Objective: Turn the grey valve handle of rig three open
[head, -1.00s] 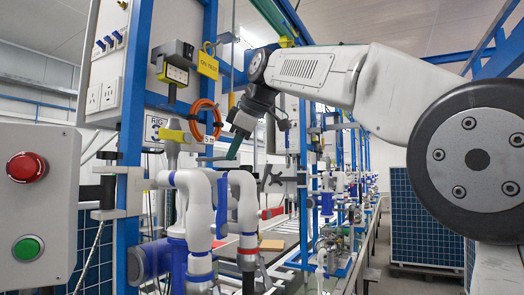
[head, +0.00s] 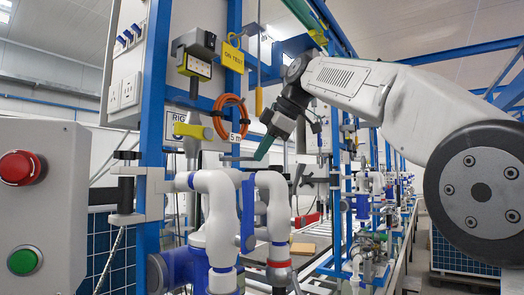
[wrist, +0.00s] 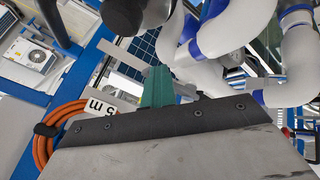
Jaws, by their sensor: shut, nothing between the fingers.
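A grey valve handle (head: 238,158), a flat bar, sticks out level below the orange hose on the rig in the head view. A sign starting "RIG" (head: 179,117) is partly covered, so its number cannot be read. My gripper (head: 264,148) has teal fingers, shut and empty, tilted down just right of the handle's end. Whether they touch it I cannot tell. In the wrist view the teal fingers (wrist: 157,88) are together, and a pale grey bar (wrist: 120,56) runs up to their left side; it may be the handle.
A yellow handle (head: 193,131) is left of the grey one. White pipes (head: 216,205) stand below. An orange hose (head: 229,117) with a "5 m" tag and a yellow "ON TEST" tag (head: 233,57) hang close by. A button box (head: 48,215) is at left.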

